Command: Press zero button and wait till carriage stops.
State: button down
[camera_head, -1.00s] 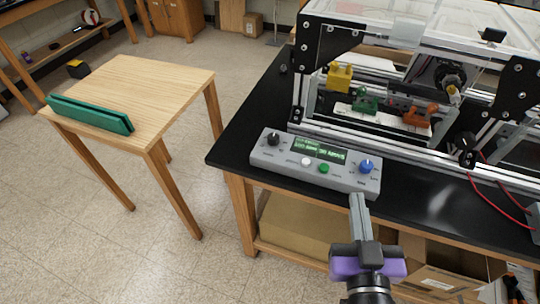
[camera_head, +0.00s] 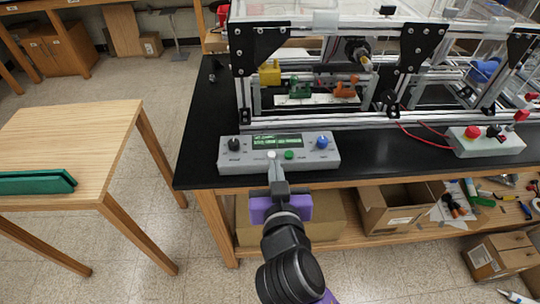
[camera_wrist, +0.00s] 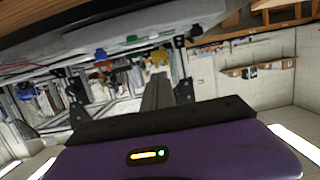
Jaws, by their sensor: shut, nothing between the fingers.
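The grey control box (camera_head: 225,160) sits at the front edge of the black bench. It has a lit green display (camera_head: 277,140), a black knob (camera_head: 234,143), a white button (camera_head: 271,154), a green button (camera_head: 289,155) and a blue knob (camera_head: 322,142). The button labels are too small to read. My gripper (camera_head: 272,163) is shut and empty, its tips at or just before the white button; I cannot tell whether they touch. In the wrist view my shut fingers (camera_wrist: 157,92) point toward the box, seen upside down. I cannot single out the carriage inside the extrusion frame (camera_head: 242,85).
Yellow (camera_head: 270,72), green (camera_head: 299,87) and orange (camera_head: 346,89) parts sit inside the frame behind the box. A wooden table (camera_head: 75,130) is at the left.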

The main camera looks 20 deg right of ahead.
jog(key=p, duration=0.3)
send_over(272, 156)
jog(key=s, duration=0.1)
jog(key=shift+s+a+f, duration=0.1)
jog(key=shift+a+f, duration=0.1)
jog(key=shift+f, duration=0.95)
jog(key=f, duration=0.2)
jog(key=shift+s+a+f, duration=0.1)
jog(key=shift+s+f, duration=0.15)
jog(key=shift+f, duration=0.8)
